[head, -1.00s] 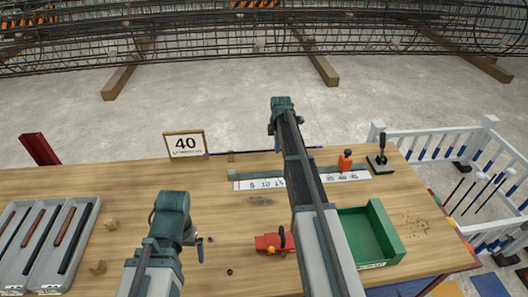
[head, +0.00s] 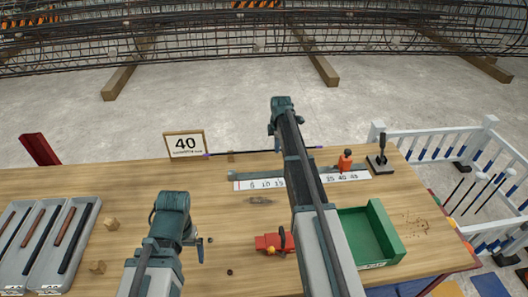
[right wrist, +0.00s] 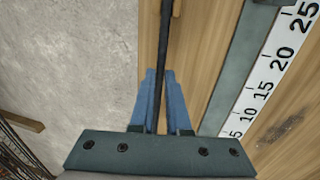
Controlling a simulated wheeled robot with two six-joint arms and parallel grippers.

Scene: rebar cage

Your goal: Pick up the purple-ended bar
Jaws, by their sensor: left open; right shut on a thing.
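The purple-ended bar (head: 238,153) is a thin dark rod near the table's back edge. Its purple tip is at its left end, beside the framed sign. My right gripper (head: 278,142) reaches over the table and is shut on the bar between its ends. In the right wrist view the bar (right wrist: 164,50) runs between the blue fingers of my right gripper (right wrist: 157,85). I cannot tell whether the bar is clear of its support. My left gripper (head: 200,248) is open and empty over the front left of the table, its fingers partly hidden by its arm.
A white ruler (head: 262,184) lies before the bar, with a red stop (head: 345,160) on its rail. A green tray (head: 388,222), a red tool (head: 270,242) and grey bar trays (head: 42,275) occupy the table.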

